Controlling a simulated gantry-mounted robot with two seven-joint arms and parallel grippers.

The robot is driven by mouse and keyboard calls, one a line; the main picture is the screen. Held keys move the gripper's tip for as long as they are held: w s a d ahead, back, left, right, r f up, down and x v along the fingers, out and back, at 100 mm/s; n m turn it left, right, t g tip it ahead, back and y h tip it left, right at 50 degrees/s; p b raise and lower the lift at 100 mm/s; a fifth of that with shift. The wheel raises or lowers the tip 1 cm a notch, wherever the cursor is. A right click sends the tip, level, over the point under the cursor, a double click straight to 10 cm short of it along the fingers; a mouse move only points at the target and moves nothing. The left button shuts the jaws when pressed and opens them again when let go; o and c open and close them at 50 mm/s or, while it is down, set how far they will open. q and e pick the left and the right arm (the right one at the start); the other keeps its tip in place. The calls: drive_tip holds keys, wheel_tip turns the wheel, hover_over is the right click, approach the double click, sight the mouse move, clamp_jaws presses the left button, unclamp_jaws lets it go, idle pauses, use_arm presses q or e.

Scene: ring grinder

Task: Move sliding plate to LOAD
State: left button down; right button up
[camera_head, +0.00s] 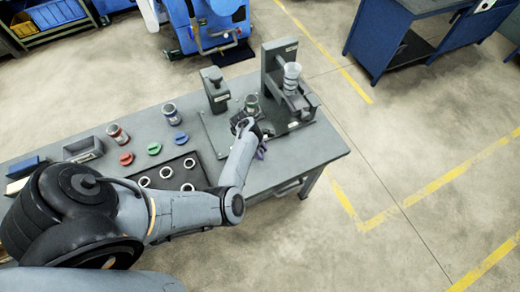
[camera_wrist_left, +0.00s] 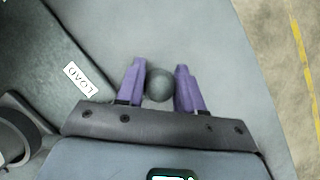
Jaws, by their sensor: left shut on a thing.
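My left gripper (camera_head: 260,150) reaches over the grinder fixture at the right end of the workbench. In the left wrist view its purple fingers (camera_wrist_left: 160,88) are shut on a round dark knob (camera_wrist_left: 159,84), one finger on each side. The knob is hidden by my gripper in the head view. A white LOAD label (camera_wrist_left: 78,80) lies on a grey-green plate (camera_wrist_left: 45,55), left of the fingers in the wrist view. The fixture's base plate (camera_head: 216,130) shows in the head view. I cannot clearly make out the sliding plate near my gripper. My right gripper is out of view.
Jars, coloured caps (camera_head: 154,148) and a dark tray (camera_head: 205,178) with several rings are on the bench. The bench's right corner (camera_head: 325,150) is bare.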

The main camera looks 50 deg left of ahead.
use_arm(q)
drive_tip(key=shift+s+a+f, duration=0.15)
drive_tip(key=shift+s+a, duration=0.05)
drive_tip(key=shift+a, duration=0.05)
drive_tip(key=c, duration=1.1)
unclamp_jaws()
drive_tip(key=o, duration=0.3)
drive_tip(key=shift+a, duration=0.1)
drive_tip(key=shift+o, duration=0.2)
drive_tip(key=p+v, duration=0.2)
drive_tip(key=v, duration=0.9)
drive_tip(key=shift+d, duration=0.25)
